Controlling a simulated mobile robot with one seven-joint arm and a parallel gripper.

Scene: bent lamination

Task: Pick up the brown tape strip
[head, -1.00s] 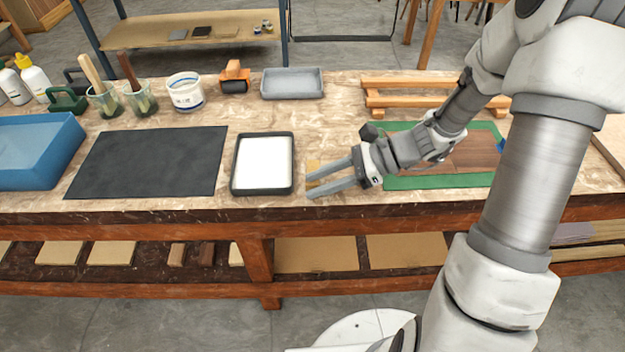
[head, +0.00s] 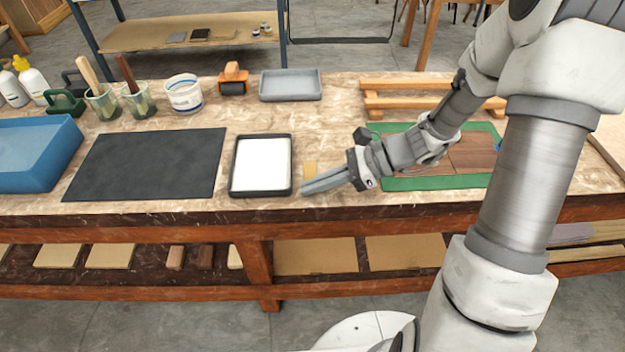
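The brown tape strip (head: 310,168) shows as a small tan piece on the worktable, just right of the black-rimmed white tray. My gripper (head: 304,187) reaches in from the right, low over the table near its front edge. Its two fingers lie close together with no visible gap, so it looks shut. The fingers cover the near end of the strip, and its far end shows beyond them. I cannot tell whether the strip is pinched between the fingers or lies behind or under them.
The white tray (head: 262,166) stands close left of my fingertips. A green mat (head: 410,184) with brown wood sheets (head: 470,156) lies under my wrist. A black mat (head: 147,163) lies left, a grey tray (head: 290,86) behind. Bare tabletop shows behind the strip.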

